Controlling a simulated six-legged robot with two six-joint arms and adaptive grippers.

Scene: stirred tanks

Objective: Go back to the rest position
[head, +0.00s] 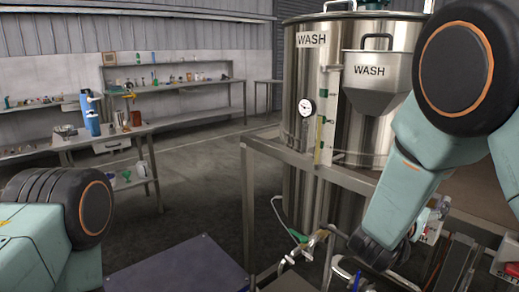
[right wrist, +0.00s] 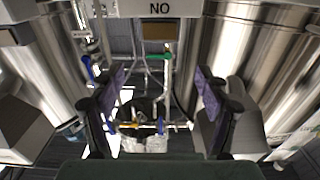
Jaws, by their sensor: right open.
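My right arm (head: 440,130) comes in from the right in the head view and reaches down in front of the tank stand. My right gripper (right wrist: 160,100) shows in the right wrist view, with its two purple-padded fingers wide apart and nothing between the pads. Beyond the fingers are pipes and valve fittings, which are apart from the pads as far as I can see. My left arm (head: 50,225) shows only as a rounded joint at the lower left of the head view. My left gripper is outside both views.
A steel tank marked WASH (head: 345,30) and a WASH hopper (head: 375,75) stand on a metal frame (head: 247,200). A pipe with a green-handled valve (head: 298,236) runs low in front. A workbench (head: 150,128) stands at the left. Floor (head: 200,190) between is clear.

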